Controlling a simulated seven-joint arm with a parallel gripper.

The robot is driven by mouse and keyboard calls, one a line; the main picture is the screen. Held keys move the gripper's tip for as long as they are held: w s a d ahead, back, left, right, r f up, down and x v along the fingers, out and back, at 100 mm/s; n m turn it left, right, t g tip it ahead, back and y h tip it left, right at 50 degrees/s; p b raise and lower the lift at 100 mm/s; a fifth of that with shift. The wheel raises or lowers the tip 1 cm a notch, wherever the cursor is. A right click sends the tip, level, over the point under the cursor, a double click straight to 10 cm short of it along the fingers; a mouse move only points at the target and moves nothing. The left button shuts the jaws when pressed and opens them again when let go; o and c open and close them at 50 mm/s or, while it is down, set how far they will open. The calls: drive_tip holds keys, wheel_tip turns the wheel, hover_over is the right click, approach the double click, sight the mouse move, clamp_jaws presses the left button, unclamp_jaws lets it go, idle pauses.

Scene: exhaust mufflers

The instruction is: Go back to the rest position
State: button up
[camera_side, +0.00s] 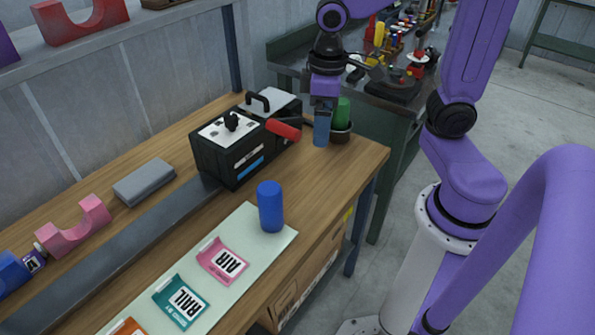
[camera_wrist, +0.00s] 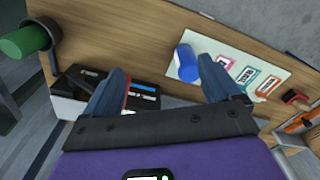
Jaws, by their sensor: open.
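My gripper (camera_side: 322,140) hangs over the far right end of the wooden bench (camera_side: 330,165), beside the green cylinder. In the wrist view its two blue fingers (camera_wrist: 160,85) are spread apart, with nothing held between them. A blue cylinder (camera_side: 271,207) stands upright on the pale mat (camera_side: 243,225), well apart from my gripper. It also shows in the wrist view (camera_wrist: 187,63). A green cylinder (camera_side: 343,108) stands in a dark round holder (camera_side: 342,133) behind my fingers in the side view.
A black box unit (camera_side: 230,155) with a red handle (camera_side: 283,130) stands left of my gripper. Labelled pink (camera_side: 222,262) and teal (camera_side: 181,301) pieces lie on the mat. A grey block (camera_side: 144,182) and pink cradle (camera_side: 76,228) lie further left. A cluttered dark bench (camera_side: 390,90) stands behind.

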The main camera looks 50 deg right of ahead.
drive_tip(key=s+a+f+n, duration=0.1)
drive_tip(key=s+n, duration=0.5)
drive_tip(key=s, duration=0.7)
drive_tip(key=shift+s+a+f+n, duration=0.15)
drive_tip(key=shift+a+f+n, duration=0.1)
drive_tip(key=shift+a+n, duration=0.25)
drive_tip(key=shift+a, duration=0.1)
idle(0.5)
